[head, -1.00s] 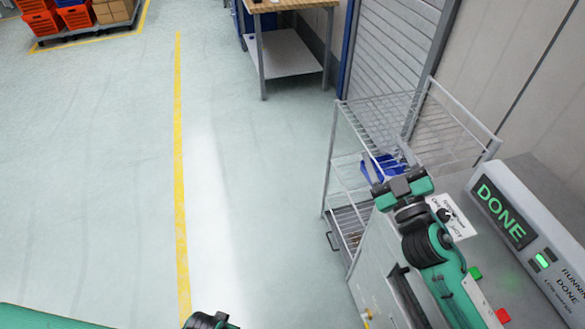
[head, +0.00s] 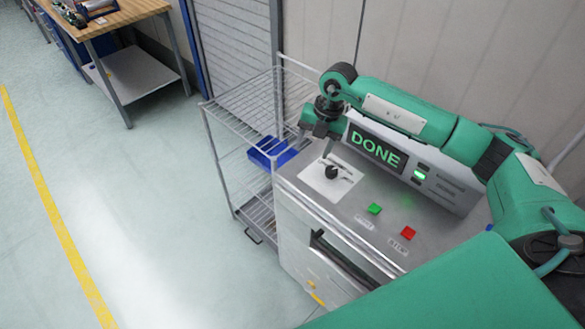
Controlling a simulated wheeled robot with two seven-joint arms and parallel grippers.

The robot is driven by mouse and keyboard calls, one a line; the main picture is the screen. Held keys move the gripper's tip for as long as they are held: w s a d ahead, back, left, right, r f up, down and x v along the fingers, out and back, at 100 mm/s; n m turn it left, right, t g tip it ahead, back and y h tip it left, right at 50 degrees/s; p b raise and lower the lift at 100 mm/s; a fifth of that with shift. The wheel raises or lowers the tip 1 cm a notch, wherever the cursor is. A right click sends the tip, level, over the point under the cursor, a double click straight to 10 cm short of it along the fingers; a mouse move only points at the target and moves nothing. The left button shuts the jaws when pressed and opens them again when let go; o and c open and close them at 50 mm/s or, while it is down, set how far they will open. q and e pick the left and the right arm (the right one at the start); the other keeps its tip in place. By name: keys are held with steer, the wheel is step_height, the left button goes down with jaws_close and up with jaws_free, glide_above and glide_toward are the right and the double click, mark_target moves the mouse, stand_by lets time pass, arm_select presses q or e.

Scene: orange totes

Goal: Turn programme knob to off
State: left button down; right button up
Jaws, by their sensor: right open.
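The programme knob (head: 331,172) is a small black knob on a white label plate (head: 342,183) at the left end of the machine's top panel. The printed settings around it are too small to read, so I cannot tell where it points. My right gripper (head: 325,150) hangs just above and behind the knob, pointing down. It is open and empty, and appears apart from the knob. My left gripper is out of view.
The machine's raised display (head: 377,149) reads DONE behind the panel. A green button (head: 375,208) and a red button (head: 408,232) sit right of the knob. A wire rack (head: 222,160) with a blue bin (head: 271,152) stands at left. Open floor lies further left.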

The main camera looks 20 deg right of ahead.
mark_target(332, 169)
steer(key=d+r+m+h, duration=0.2)
steer(key=d+h, duration=0.1)
steer(key=d, duration=0.4)
steer(key=shift+g, duration=0.3)
step_height(332, 169, down, 13)
steer(key=p, duration=0.5)
steer(key=shift+w+r, duration=0.1)
steer(key=shift+r, duration=0.05)
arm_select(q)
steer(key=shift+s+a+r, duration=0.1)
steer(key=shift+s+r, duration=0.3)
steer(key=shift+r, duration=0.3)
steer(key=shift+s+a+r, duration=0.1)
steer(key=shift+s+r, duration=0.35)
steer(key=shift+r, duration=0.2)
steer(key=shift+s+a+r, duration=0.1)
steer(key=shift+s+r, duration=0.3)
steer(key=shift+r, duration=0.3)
arm_select(e)
steer(key=shift+d+f, duration=0.1)
steer(key=shift+f, duration=0.65)
